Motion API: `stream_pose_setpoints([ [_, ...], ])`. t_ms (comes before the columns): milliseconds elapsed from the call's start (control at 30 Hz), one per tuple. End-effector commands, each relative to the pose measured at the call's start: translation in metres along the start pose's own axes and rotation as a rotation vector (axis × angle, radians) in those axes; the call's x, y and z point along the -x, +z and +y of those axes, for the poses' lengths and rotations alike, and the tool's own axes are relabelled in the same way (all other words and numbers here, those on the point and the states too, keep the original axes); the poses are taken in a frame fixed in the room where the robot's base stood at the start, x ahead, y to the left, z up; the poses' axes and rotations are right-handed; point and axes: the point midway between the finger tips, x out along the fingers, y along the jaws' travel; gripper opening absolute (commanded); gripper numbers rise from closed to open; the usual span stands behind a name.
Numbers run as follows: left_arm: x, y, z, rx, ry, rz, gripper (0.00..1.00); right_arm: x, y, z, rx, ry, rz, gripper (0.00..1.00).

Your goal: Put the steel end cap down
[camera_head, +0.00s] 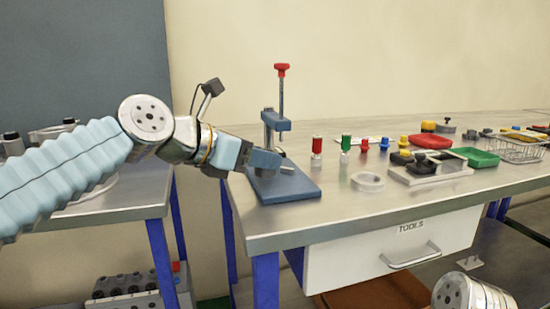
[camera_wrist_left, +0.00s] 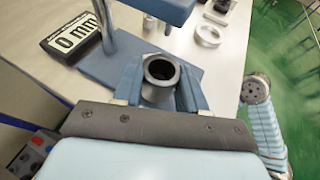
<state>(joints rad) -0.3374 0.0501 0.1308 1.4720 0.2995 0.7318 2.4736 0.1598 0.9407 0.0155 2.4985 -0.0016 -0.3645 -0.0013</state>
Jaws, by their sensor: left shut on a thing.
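My left gripper (camera_head: 270,160) comes in from the left, over the blue base of the press at the near left of the bench. In the left wrist view its two blue fingers (camera_wrist_left: 158,88) are shut on a grey, hollow, round steel end cap (camera_wrist_left: 161,72), its dark opening facing the camera. The cap is over or just in front of the blue base plate (camera_wrist_left: 190,78); I cannot tell whether it touches it. In the head view the gripper mostly hides the cap. My right gripper is out of view; only part of that arm shows.
The blue press (camera_head: 278,122) with a red knob (camera_head: 282,68) rises right behind the left gripper. A display reading 0 mm (camera_wrist_left: 75,40) stands beside it.

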Motion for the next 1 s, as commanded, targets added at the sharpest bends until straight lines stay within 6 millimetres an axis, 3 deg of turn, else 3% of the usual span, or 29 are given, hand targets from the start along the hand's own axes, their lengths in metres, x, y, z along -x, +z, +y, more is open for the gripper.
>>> stream_pose_setpoints([
  [233,-0.037,0.014,-0.001,0.0,-0.002,0.0,0.0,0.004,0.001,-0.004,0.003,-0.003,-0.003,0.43],
  [300,-0.04,0.0,0.0,0.0,0.0,-0.001,0.0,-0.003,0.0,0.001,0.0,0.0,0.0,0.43],
  [667,-0.041,-0.003,-0.001,0.0,0.0,-0.001,0.0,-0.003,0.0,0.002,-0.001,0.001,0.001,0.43],
  [700,-0.041,-0.004,0.0,0.001,0.0,0.0,0.43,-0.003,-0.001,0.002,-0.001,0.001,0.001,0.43],
  [867,-0.041,-0.003,0.0,0.0,0.0,0.0,0.67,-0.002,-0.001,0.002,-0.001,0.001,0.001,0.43],
  [1000,-0.041,-0.003,0.0,0.0,-0.001,0.0,0.67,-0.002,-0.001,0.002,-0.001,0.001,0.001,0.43],
])
